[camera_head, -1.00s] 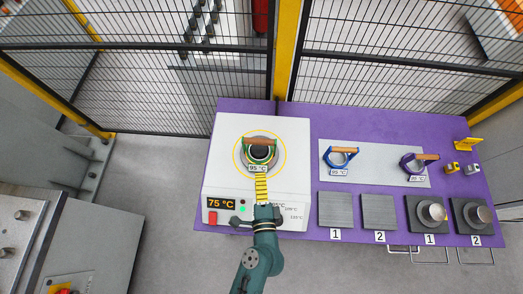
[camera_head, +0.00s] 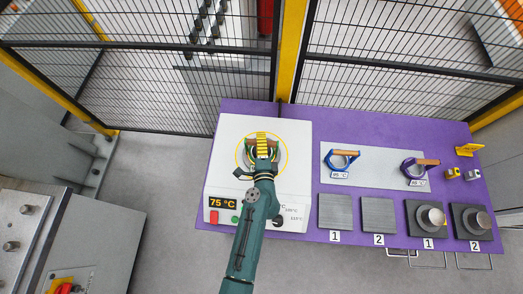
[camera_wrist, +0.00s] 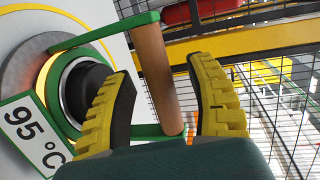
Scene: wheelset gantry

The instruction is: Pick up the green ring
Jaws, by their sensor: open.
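The green ring (camera_wrist: 57,78) sits around a dark core on the round plate of the white heater (camera_head: 218,180), inside a yellow circle. It has a wooden handle (camera_wrist: 157,75) on green arms and a tag (camera_wrist: 32,137) reading 95 °C. My gripper (camera_wrist: 172,85) is open, with one yellow finger on each side of the wooden handle in the wrist view. I cannot tell whether either finger touches it. In the head view my gripper (camera_head: 262,142) is over the ring and hides most of it.
A blue ring (camera_head: 341,162) and a purple ring (camera_head: 415,168) with wooden handles stand on a grey plate to the right. Numbered pads (camera_head: 335,212) and two dark blocks (camera_head: 427,217) lie in front. A black mesh fence (camera_head: 400,65) runs behind the purple table.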

